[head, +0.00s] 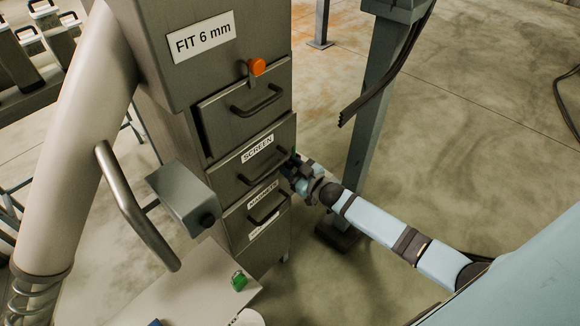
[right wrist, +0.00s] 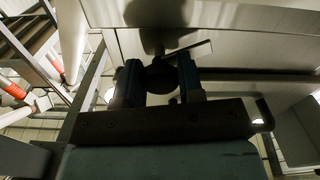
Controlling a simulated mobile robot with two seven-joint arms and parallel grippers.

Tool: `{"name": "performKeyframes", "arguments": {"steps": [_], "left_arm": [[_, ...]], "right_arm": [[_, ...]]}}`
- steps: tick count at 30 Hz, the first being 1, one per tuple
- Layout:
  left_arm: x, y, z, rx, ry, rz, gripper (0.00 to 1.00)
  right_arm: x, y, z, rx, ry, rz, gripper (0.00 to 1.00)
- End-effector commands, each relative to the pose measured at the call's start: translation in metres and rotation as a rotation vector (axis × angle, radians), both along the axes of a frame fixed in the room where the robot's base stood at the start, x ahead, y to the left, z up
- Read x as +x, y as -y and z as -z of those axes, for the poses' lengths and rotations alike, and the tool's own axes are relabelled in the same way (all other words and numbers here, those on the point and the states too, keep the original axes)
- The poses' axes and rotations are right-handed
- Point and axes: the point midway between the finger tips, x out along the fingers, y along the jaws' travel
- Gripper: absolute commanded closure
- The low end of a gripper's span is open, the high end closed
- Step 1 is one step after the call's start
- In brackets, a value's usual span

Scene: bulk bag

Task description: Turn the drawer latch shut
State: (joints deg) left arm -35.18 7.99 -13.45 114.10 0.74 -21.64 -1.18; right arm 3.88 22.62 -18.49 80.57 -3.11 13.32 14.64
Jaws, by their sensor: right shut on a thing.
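A grey steel cabinet (head: 222,190) stands in the middle of the head view with a stack of drawers. One drawer front (head: 262,152) is labelled SCREEN. My right gripper (head: 290,162) is at the right edge of that drawer front, its arm coming in from the right. In the right wrist view, my right gripper (right wrist: 161,72) is shut on a dark round knob (right wrist: 160,80), with a flat plate (right wrist: 198,48) beside it under the grey metal. Its turn angle is hard to tell. An orange knob (head: 257,66) sits above the top drawer (head: 243,108). My left gripper is out of view.
A grey post (head: 370,120) with hanging cables stands right of the cabinet, close behind my right arm. A thick pale pipe (head: 85,130) and a bent metal handle (head: 135,205) are at the left. A pale surface (head: 185,295) with a green item (head: 239,281) is in front.

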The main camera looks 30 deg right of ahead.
Motion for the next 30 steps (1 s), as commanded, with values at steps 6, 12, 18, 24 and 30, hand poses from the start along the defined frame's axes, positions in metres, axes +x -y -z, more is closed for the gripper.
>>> {"name": "performKeyframes", "arguments": {"steps": [6,12,18,24,30], "left_arm": [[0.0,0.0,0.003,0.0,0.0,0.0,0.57],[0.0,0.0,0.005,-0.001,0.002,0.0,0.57],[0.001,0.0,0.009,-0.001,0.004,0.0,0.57],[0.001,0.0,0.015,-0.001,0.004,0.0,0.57],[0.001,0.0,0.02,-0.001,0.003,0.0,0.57]], "right_arm": [[0.0,0.0,0.001,-0.195,0.068,0.0,0.89],[0.0,0.001,0.001,-0.375,0.131,0.001,0.89],[0.0,0.0,0.002,-0.554,0.193,0.0,0.89],[0.0,0.0,0.002,-0.726,0.252,0.0,0.89],[0.0,0.0,0.001,-0.867,0.303,0.0,0.89]]}}
